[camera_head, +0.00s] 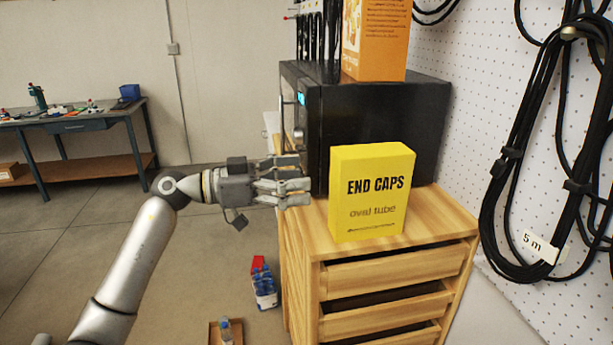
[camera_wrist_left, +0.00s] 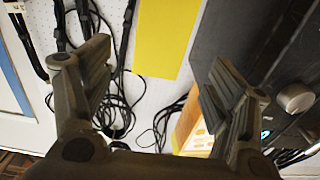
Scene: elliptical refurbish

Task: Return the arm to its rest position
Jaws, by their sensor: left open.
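My left arm comes in from the left in the head view, with its left gripper (camera_head: 290,187) at the left edge of the wooden drawer cabinet (camera_head: 440,215). The gripper is just left of the yellow END CAPS box (camera_head: 372,195), apart from it. In the left wrist view the two fingers of the left gripper (camera_wrist_left: 155,85) stand wide apart with nothing between them. The yellow box (camera_wrist_left: 163,38) shows beyond them. My right gripper is in neither view.
A black appliance (camera_head: 385,115) stands behind the yellow box, with an orange box (camera_head: 375,40) on top. Black cables (camera_head: 500,190) hang on the white pegboard at right. A blue item (camera_head: 264,288) and a small tray (camera_head: 215,335) are on the floor. A workbench (camera_head: 75,122) stands far left.

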